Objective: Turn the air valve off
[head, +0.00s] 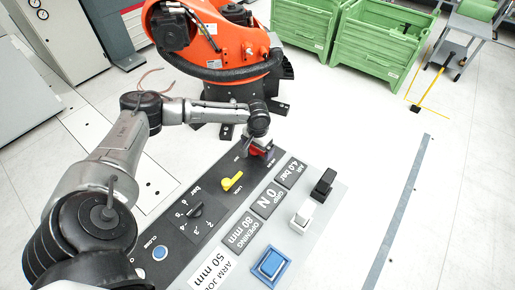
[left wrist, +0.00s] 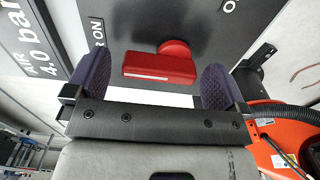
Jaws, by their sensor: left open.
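The air valve has a red handle (left wrist: 160,68) on a dark panel. In the left wrist view its bar lies roughly level, its left end towards the ON label (left wrist: 97,35). Another label, cut off at the top right, shows only an O (left wrist: 229,6). In the head view the red handle (head: 260,151) is partly hidden by my left gripper (head: 258,141). The left gripper is open, with one dark pad on each side of the handle and a visible gap to both in the wrist view. The display (head: 292,171) reads AIR 4.0 bar. My right gripper is not in view.
The panel also holds a yellow lock lever (head: 232,181), a black knob (head: 195,211), a blue button (head: 159,253), black (head: 323,184) and white (head: 302,216) rockers and a blue rocker (head: 270,267). An orange robot (head: 215,45) stands close behind. Green crates (head: 380,45) are at the back.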

